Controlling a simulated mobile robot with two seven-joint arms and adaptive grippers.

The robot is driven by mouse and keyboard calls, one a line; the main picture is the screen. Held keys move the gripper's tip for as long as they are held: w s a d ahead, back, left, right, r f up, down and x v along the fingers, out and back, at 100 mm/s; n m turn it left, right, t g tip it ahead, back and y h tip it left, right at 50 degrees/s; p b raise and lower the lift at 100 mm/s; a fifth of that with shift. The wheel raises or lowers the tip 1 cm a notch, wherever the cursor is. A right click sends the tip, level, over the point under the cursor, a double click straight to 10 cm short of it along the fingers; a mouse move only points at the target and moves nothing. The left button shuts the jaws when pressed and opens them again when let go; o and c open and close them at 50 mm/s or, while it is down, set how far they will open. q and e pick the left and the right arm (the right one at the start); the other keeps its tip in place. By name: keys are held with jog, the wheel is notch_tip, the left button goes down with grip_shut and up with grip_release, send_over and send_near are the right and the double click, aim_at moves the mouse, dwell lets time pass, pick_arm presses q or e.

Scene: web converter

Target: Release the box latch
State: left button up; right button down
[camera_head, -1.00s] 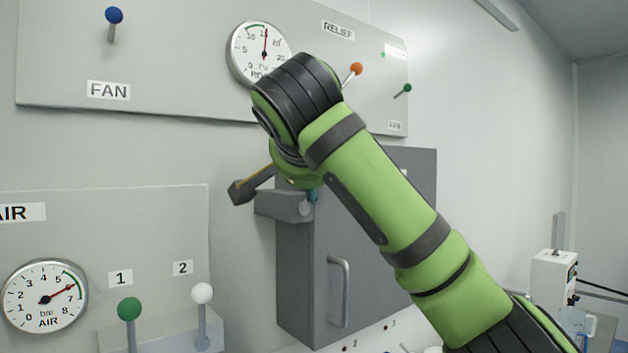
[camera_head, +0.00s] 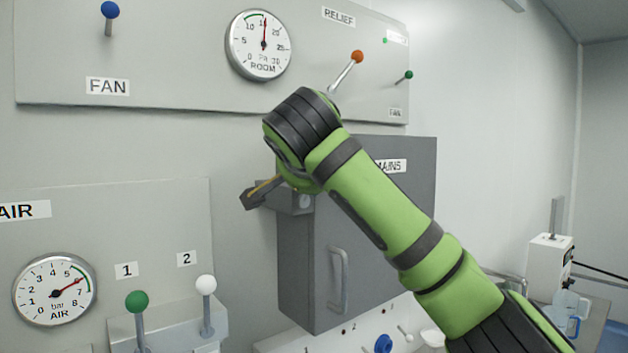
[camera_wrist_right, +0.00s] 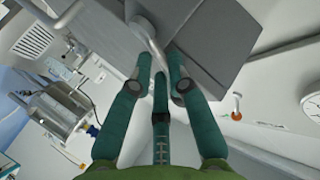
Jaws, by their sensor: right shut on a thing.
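The grey box (camera_head: 300,270) is on the wall, with a MAINS label (camera_head: 391,166) and a closed door with a metal handle (camera_head: 340,282). A grey block (camera_head: 292,201) juts out at the box's upper left edge and is partly hidden by my right arm. The exact contact is hard to see. My left gripper is not in view.
Above the box is a panel with a room gauge (camera_head: 259,45), an orange-tipped relief lever (camera_head: 346,70) and a blue-tipped fan lever (camera_head: 109,18). Lower left are the air gauge (camera_head: 55,290), a green-tipped lever (camera_head: 138,305) and a white-tipped lever (camera_head: 206,300).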

pick_arm(q)
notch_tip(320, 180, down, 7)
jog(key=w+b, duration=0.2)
jog(key=b, duration=0.5)
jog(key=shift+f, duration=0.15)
pick_arm(e)
jog(key=n+t, duration=0.1)
jog(key=a+n+t+h, duration=0.1)
jog(key=t, duration=0.1)
jog(key=shift+s+a+n+h, duration=0.1)
jog(key=shift+s+n+h, duration=0.2)
jog(key=shift+s+n, duration=0.1)
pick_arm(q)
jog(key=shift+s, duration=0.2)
pick_arm(e)
jog(key=c, duration=1.2)
grip_release()
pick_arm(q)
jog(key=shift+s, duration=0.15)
pick_arm(e)
jog(key=shift+w+f, duration=0.2)
jog(key=shift+w, duration=0.05)
jog(key=shift+s, duration=0.1)
jog(key=v, duration=1.2)
